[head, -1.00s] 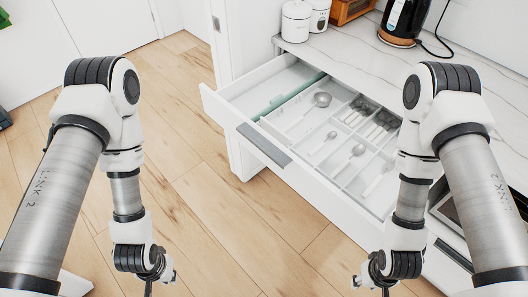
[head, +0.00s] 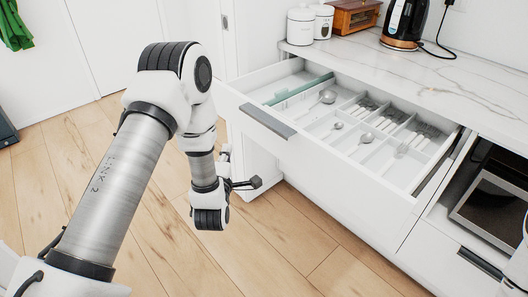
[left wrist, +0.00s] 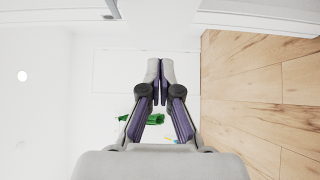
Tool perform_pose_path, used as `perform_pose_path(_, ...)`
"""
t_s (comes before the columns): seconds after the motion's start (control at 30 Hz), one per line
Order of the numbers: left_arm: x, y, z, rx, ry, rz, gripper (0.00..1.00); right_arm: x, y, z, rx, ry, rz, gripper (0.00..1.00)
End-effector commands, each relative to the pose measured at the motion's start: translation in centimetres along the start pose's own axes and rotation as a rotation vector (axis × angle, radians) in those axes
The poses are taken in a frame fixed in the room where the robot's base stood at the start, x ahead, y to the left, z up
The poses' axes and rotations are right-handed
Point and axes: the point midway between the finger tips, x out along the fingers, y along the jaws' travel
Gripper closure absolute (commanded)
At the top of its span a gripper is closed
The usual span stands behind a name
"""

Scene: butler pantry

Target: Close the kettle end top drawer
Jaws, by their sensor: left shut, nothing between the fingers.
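The white top drawer (head: 312,155) below the kettle (head: 404,22) stands pulled out in the head view. Its grey bar handle (head: 267,121) is on the front panel. Inside are a white cutlery tray with spoons, forks and other utensils and a green divider (head: 298,89). My left gripper (head: 246,183) is in front of and below the drawer front, apart from the handle, as far as I can see. The left wrist view shows its fingers (left wrist: 160,66) together with nothing between them. My right gripper is out of view.
The marble counter (head: 440,70) holds the kettle, white canisters (head: 300,27) and a wooden box (head: 354,15). A built-in appliance (head: 490,208) is at the right. Wooden floor (head: 150,215) is clear in front. A green cloth (head: 15,24) hangs at the far left.

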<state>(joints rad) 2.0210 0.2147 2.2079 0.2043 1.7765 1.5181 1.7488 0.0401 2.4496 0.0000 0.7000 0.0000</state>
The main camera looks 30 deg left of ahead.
Motion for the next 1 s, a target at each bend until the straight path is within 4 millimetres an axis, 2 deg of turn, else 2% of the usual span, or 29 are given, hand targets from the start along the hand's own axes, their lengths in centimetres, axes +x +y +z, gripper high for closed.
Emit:
perform_pose_path(0.03,0.2,-0.6,0.0,-0.004,0.001,0.007,1.0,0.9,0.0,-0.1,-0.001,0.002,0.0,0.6)
perform_pose_path(0.17,0.8,0.0,0.0,-0.004,0.001,0.008,1.0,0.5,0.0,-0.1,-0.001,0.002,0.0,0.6)
perform_pose_path(0.27,2.2,0.1,0.0,-0.004,0.001,0.009,1.0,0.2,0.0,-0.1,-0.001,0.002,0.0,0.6)
perform_pose_path(0.63,10.2,0.1,0.0,-0.002,0.0,0.009,1.0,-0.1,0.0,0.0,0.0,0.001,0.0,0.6)
perform_pose_path(0.7,11.1,0.0,1.1,0.001,-0.005,0.008,1.0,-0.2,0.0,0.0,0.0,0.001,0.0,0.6)
perform_pose_path(0.83,12.4,0.0,2.4,0.0,-0.003,0.006,1.0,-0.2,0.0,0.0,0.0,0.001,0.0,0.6)
perform_pose_path(1.0,13.0,-0.1,2.9,-0.001,-0.001,0.004,1.0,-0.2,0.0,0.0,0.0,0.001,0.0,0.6)
